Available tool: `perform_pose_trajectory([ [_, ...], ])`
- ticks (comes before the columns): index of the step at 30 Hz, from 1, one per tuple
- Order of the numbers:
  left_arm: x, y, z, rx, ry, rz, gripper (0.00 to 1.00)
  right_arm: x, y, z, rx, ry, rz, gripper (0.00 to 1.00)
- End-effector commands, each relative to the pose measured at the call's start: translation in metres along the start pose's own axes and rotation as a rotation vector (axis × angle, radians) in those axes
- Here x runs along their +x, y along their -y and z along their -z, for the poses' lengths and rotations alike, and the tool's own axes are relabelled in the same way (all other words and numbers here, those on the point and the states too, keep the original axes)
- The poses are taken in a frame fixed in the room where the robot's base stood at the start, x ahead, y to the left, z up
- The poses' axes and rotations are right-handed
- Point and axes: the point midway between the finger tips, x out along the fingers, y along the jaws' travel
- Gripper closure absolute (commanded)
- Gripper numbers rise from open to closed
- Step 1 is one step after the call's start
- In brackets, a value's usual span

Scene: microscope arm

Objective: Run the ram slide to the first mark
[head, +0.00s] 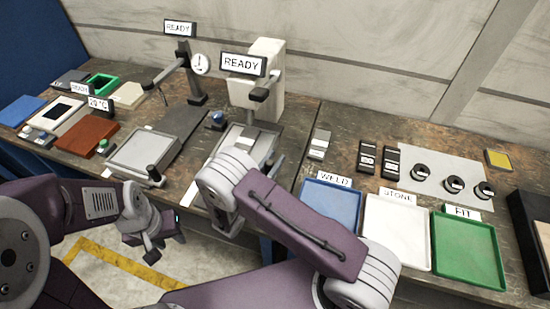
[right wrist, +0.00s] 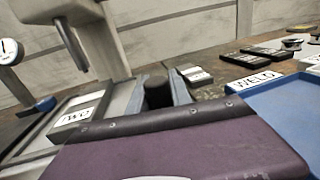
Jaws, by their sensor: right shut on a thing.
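In the right wrist view my right gripper (right wrist: 158,94) is shut on a dark round knob (right wrist: 156,84), one finger on each side, beside the machine's bed. A labelled light block (right wrist: 75,117) sits on the bed. I cannot make out a slide mark. My left gripper (head: 151,243) hangs in front of the bench, away from the machine; its jaw opening is unclear.
Blue (head: 333,205), white (head: 397,230) and green (head: 466,250) trays stand right of my right arm. Dark blocks (head: 367,156) and round parts on a grey sheet lie behind them. A grey tray (head: 145,152) and a dial gauge (head: 200,64) stand left of the machine.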

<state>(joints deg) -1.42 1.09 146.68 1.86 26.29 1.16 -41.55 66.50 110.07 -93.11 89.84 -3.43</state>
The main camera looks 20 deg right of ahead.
Motion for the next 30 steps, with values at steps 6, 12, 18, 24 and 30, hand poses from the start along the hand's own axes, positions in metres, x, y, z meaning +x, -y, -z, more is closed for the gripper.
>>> perform_pose_trajectory([
  [6, 0.0, 0.0, 0.0, 0.0, 0.0, 0.0, 0.64, 0.0, 0.0, 0.0, 0.001, 0.001, 0.0, 0.67],
  [12, 0.0, 0.0, 0.0, 0.0, 0.0, 0.0, 0.64, 0.0, 0.0, 0.0, 0.001, 0.0, 0.0, 0.53],
  [18, 0.001, 0.0, 0.0, 0.0, 0.0, 0.0, 0.64, -0.004, -0.001, 0.001, 0.0, 0.0, -0.002, 0.53],
  [24, 0.008, 0.0, -0.001, 0.0, 0.0, 0.0, 0.64, -0.045, -0.002, 0.002, 0.001, 0.0, -0.007, 0.53],
  [30, 0.012, 0.0, -0.001, 0.0, 0.0, 0.0, 0.64, -0.081, -0.001, 0.001, 0.002, 0.0, -0.004, 0.53],
])
